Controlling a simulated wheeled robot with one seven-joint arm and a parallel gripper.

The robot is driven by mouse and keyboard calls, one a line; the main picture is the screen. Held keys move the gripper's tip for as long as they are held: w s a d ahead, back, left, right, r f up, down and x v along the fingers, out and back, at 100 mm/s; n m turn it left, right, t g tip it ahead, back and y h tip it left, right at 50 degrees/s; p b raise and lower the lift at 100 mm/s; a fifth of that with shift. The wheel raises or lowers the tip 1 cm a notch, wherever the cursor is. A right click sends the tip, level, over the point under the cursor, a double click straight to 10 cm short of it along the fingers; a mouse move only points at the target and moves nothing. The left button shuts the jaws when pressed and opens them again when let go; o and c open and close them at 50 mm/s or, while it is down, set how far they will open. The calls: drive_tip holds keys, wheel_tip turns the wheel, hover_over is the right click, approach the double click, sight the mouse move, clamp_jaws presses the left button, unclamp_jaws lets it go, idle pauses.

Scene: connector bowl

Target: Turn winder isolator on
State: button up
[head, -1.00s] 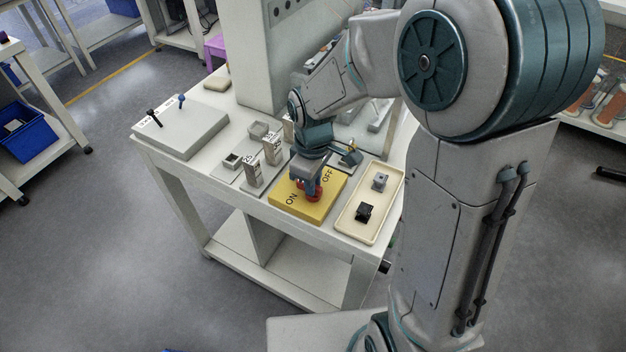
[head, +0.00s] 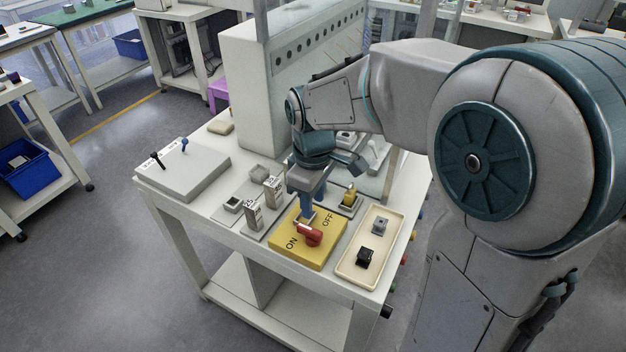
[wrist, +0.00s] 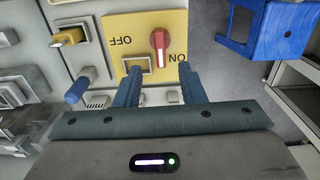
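The yellow isolator box (head: 318,259) sits on the white table, marked ON and OFF. Its red knob (head: 313,237) is uncovered. The knob also shows in the wrist view (wrist: 160,41), where its white stripe points down the picture, close beside the ON mark. My gripper (head: 307,213) is over the far part of the box, behind the knob in the head view. In the wrist view its two blue fingers (wrist: 160,69) are apart with nothing held between them, and the knob shows beyond their tips.
A cream tray (head: 349,271) with a grey and a black piece is to the right of the box. Grey connector blocks (head: 253,215) stand to the left. A grey box (head: 183,177) with two small levers is farther left. A tall cabinet (head: 240,90) stands behind.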

wheel_tip(320, 180, up, 5)
drive_tip(key=shift+f, duration=0.1)
drive_tip(key=shift+d, duration=0.1)
idle(0.5)
drive_tip(key=s+d+m+t+p, duration=0.2)
drive_tip(key=s+d+m, duration=0.8)
drive_tip(key=s+m, duration=0.1)
drive_tip(key=shift+s+d+f+m+t, duration=0.2)
drive_tip(key=shift+s+m+t, duration=0.15)
drive_tip(key=shift+s, duration=0.3)
drive_tip(key=shift+s, duration=0.1)
